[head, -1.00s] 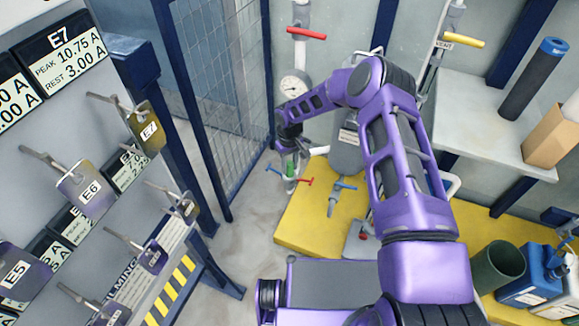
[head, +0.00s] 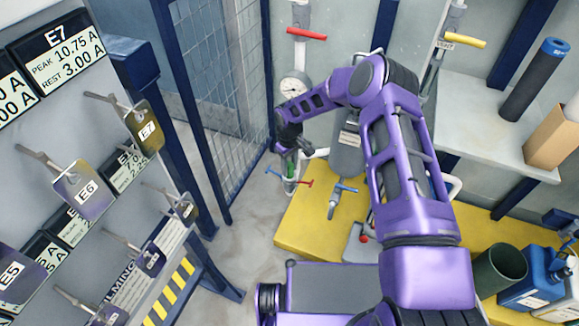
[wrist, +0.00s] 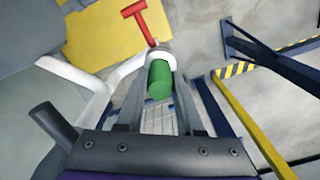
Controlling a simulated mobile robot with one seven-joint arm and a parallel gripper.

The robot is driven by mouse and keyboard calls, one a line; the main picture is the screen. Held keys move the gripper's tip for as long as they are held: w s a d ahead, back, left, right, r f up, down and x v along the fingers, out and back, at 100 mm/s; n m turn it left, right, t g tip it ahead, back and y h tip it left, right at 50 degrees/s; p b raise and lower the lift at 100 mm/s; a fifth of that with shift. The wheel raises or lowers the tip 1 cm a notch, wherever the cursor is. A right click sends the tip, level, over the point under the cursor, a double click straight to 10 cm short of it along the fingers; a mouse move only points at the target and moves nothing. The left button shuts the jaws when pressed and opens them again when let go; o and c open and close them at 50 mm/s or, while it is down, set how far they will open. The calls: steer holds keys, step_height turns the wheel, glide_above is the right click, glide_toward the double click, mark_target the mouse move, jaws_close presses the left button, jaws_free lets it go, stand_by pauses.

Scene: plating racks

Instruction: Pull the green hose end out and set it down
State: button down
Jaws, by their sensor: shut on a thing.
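The green hose end (wrist: 159,80) is a short green cylinder with a rounded tip, seen in the wrist view between the fingers of my gripper (wrist: 160,72). My gripper is shut on it. A white collar (wrist: 158,53) on a white curved pipe lies right beyond the green piece; I cannot tell whether the green piece is still inside it. In the head view, my gripper (head: 291,160) is small and far off, above the yellow platform's left edge, and its fingers partly hide the green piece.
A red-handled valve (head: 307,183) and a blue-handled valve (head: 342,188) are close to my gripper. The yellow platform (head: 300,235) carries a grey tank (head: 345,155). A mesh fence (head: 215,90) stands to the left. Bare floor (head: 245,215) is open left of the platform.

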steer(key=shift+r+p, duration=1)
steer(key=shift+r, duration=1.35)
